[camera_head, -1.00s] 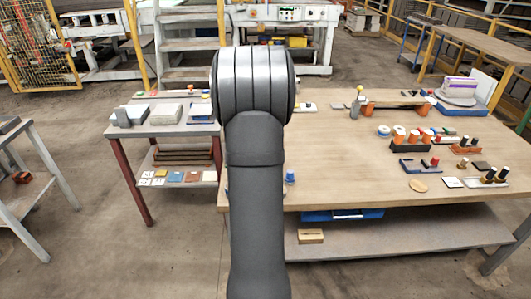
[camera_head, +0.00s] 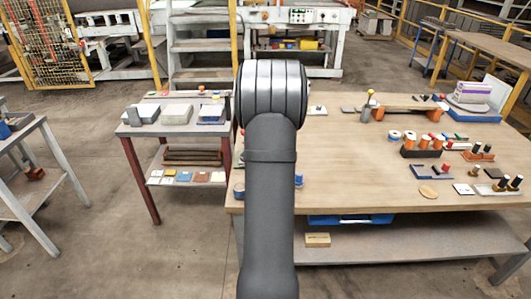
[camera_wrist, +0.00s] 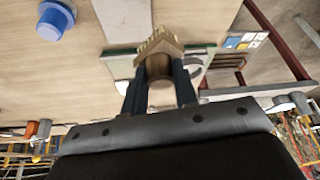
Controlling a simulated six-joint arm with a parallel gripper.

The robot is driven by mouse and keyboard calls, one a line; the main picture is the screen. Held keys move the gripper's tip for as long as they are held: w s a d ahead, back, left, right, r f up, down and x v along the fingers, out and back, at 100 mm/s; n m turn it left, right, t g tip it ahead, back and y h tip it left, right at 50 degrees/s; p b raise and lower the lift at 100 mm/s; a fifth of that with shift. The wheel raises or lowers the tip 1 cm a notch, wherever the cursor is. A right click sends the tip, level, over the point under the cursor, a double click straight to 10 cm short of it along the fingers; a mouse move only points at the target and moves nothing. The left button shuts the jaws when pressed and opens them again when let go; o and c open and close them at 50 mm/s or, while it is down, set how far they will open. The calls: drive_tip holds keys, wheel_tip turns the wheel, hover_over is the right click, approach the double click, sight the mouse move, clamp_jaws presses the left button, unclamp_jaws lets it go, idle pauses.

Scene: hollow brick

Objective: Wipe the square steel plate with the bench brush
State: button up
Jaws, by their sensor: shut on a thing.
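My gripper (camera_wrist: 159,76) shows in the wrist view, its two dark fingers shut on the wooden bench brush (camera_wrist: 158,44). The brush has a pale tan head and a darker brown grip between the fingers. Behind it lies a pale, flat piece with green edges (camera_wrist: 117,66), partly hidden by brush and fingers. A light grey flat piece (camera_wrist: 124,18) lies next to it at the top. I cannot tell for sure which of these is the square steel plate, or whether the brush touches it. In the head view my arm hides the gripper and brush.
A blue round object (camera_wrist: 55,20) is near the brush. A side table (camera_head: 175,128) with grey blocks stands left. The bench's front middle is mostly clear.

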drive_tip(key=shift+f, duration=2)
drive_tip(key=shift+d+f, duration=0.6)
drive_tip(key=shift+f, duration=0.3)
drive_tip(key=shift+c, duration=0.3)
drive_tip(key=shift+d, duration=3.05)
drive_tip(key=shift+w+d, duration=0.15)
drive_tip(key=shift+w+a, duration=0.3)
drive_tip(key=shift+a, duration=3.6)
drive_tip(key=shift+w+d, duration=0.4)
drive_tip(key=shift+d, duration=3.55)
wheel_tip(320, 180, up, 8)
